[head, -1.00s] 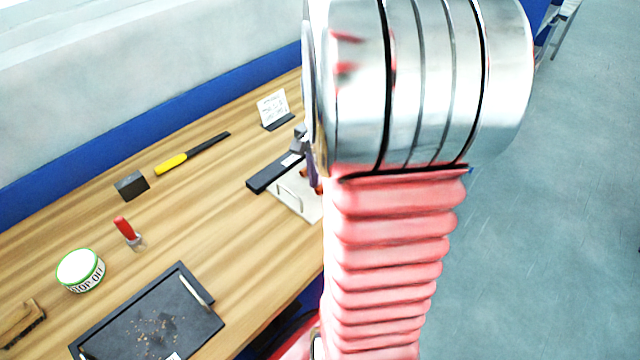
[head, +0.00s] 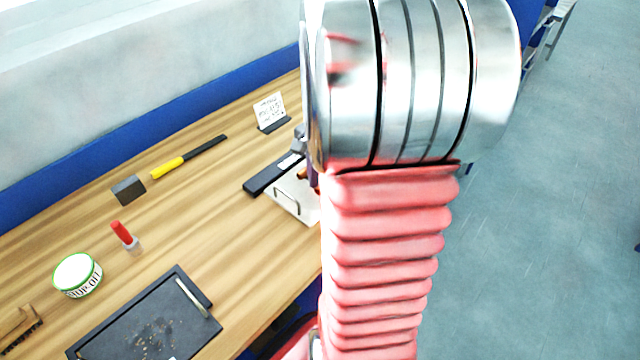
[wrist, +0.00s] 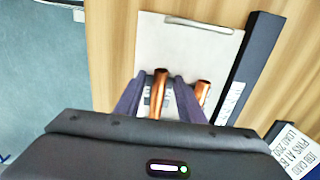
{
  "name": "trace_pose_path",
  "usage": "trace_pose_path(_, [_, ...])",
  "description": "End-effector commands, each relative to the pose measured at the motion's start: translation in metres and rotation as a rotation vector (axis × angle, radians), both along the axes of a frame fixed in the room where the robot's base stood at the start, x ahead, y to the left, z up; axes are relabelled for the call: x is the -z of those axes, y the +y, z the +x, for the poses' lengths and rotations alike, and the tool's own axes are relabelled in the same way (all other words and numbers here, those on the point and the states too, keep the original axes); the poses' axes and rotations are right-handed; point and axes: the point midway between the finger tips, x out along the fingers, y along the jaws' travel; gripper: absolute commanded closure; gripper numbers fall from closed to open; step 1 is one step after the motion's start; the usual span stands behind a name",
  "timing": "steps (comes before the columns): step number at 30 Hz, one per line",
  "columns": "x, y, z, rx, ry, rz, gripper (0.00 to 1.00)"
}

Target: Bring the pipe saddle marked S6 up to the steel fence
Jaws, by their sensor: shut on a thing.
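My gripper (wrist: 160,100) shows two purple fingers in the wrist view, shut on a small grey piece with a pale label and a copper part, the pipe saddle (wrist: 159,92). The S6 mark is not readable. The saddle is over or on a pale plate (wrist: 160,50); contact is unclear. The steel fence, seemingly the dark bar with a white label (wrist: 251,52), lies along the plate's right edge, apart from the saddle. A second copper part (wrist: 203,92) shows just right of the right finger. In the head view the fence (head: 258,186) shows, while my arm mostly hides the gripper.
The plate has a metal handle (head: 286,201). A sign card (head: 270,112) stands behind the fence.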

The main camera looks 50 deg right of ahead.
Motion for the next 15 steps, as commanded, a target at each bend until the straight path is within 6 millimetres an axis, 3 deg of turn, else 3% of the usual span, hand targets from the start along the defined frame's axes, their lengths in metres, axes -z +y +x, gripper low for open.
trace_pose_path(15, [-0.0004, -0.0059, 0.0, 0.001, -0.001, -0.001, 0.96])
